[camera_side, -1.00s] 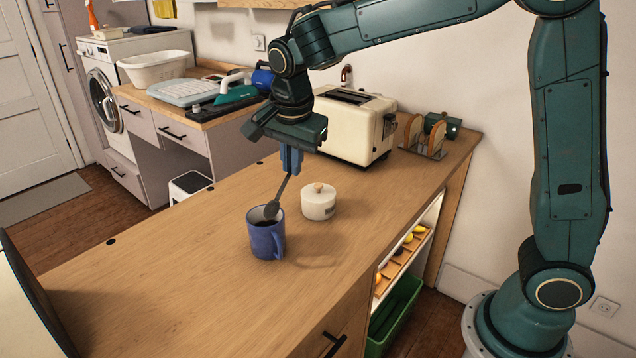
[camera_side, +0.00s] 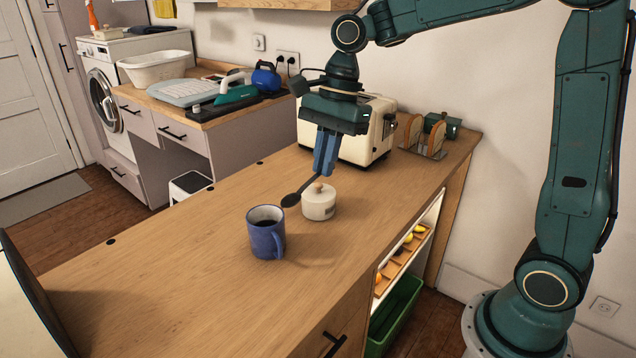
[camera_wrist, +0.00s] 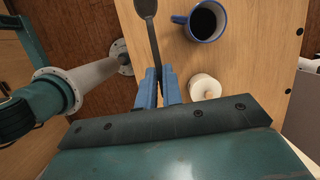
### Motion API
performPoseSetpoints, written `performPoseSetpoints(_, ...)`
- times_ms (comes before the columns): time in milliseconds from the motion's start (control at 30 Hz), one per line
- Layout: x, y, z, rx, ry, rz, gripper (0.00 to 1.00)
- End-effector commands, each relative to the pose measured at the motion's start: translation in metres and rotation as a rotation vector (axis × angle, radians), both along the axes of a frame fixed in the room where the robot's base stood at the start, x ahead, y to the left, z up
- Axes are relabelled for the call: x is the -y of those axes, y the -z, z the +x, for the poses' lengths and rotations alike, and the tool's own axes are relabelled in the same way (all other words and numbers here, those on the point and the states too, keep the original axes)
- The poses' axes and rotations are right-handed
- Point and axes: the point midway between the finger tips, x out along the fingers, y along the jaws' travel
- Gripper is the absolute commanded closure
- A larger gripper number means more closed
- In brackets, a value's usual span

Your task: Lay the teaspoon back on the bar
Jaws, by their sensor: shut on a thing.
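The teaspoon (camera_side: 291,200) is dark and held by its handle in my gripper (camera_side: 325,168). In the wrist view the teaspoon (camera_wrist: 151,30) sticks out from between the blue fingers of my gripper (camera_wrist: 158,75). The blue mug (camera_side: 266,238), with dark liquid in it, stands upright on the wooden bar (camera_side: 190,270). The mug (camera_wrist: 206,18) also shows in the wrist view. I cannot tell the spoon's exact height above the bar.
The white lidded pot (camera_side: 319,204) stands close below my gripper. A cream toaster (camera_side: 372,140) and a toast rack (camera_side: 422,138) are behind it on the bar. The bar's left and front part is clear.

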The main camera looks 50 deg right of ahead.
Motion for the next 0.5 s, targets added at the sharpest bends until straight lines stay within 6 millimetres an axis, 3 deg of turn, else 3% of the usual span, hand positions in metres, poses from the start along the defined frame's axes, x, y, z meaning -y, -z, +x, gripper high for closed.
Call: performPoseSetpoints(500, 0.012, -0.011, -0.026, -0.035, 0.016, 0.117, 1.00)
